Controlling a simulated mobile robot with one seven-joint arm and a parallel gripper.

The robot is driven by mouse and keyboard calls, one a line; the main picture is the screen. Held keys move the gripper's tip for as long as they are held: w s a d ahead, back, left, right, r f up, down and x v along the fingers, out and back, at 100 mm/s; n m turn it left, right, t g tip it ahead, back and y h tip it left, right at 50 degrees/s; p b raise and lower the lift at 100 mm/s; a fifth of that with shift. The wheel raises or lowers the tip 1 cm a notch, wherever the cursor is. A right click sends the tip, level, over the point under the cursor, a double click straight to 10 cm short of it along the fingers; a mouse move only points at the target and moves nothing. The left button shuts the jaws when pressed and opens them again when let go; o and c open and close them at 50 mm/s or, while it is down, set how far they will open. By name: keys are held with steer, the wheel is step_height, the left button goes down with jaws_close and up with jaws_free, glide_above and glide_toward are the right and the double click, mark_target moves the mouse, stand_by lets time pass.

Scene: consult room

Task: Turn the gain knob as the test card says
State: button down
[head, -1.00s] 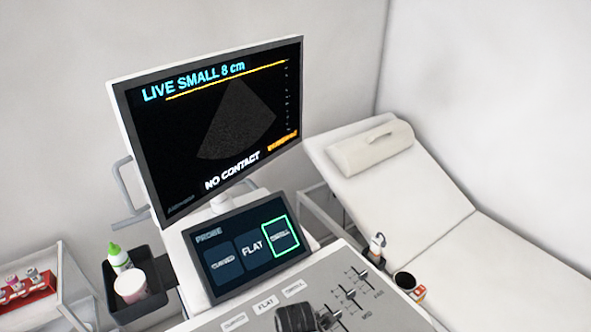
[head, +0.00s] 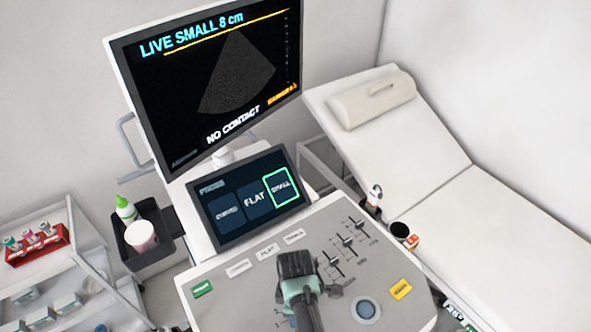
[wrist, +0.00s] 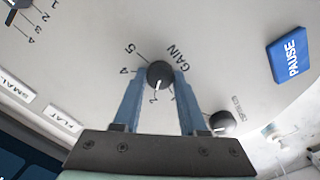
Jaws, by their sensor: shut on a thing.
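The gain knob (wrist: 160,73) is small, round and black with a white pointer line, beside the word GAIN on the console panel. My gripper (wrist: 159,79) has its two blue fingers on either side of the knob, shut on it. The pointer line aims down and slightly left in the wrist view, towards a small numeral I cannot read surely. A 5 and a 4 show left of the knob. In the head view my gripper (head: 296,275) is over the console (head: 235,285) and hides the knob. I see no readable test card.
A second black knob (wrist: 222,122) sits close to the right finger, and a blue PAUSE button (wrist: 289,55) lies further right. Sliders (head: 343,245) stand right of my gripper. The monitor (head: 215,80) reads LIVE SMALL 8 cm, NO CONTACT. An exam couch (head: 480,245) is at right.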

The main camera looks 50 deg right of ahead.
steer(key=m+p, duration=0.1)
steer(key=m, duration=0.4)
steer(key=shift+r+m, duration=0.1)
steer(key=shift+m, duration=0.2)
steer(key=m, duration=0.6)
steer(key=shift+p, duration=0.4)
steer(key=m, duration=0.5)
steer(key=shift+m, duration=0.4)
steer(key=m, duration=0.6)
steer(key=shift+p, duration=0.4)
steer(key=shift+c, duration=2.2)
jaws_free()
